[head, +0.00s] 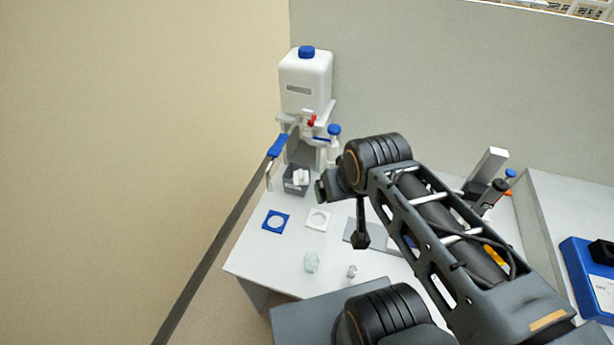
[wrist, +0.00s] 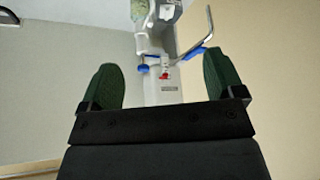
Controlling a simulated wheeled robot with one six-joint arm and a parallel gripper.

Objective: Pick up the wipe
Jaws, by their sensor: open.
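A grey box (head: 295,187) stands below the dispenser in the head view, with a white piece (head: 301,176) showing at its top that looks like a wipe. A pale green crumpled piece (head: 311,262) lies near the table's front edge; I cannot tell whether it is a wipe. My gripper (head: 320,190) is just right of the grey box in the head view. In the wrist view my gripper (wrist: 161,82) has its two green fingers wide apart, with nothing held between them.
A white jug (head: 306,80) with a blue cap stands on a stand at the back, with a red tap and blue lever (head: 277,147). A blue square (head: 275,221), a white square (head: 318,219) and a small clear piece (head: 351,271) lie on the table (head: 262,256).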

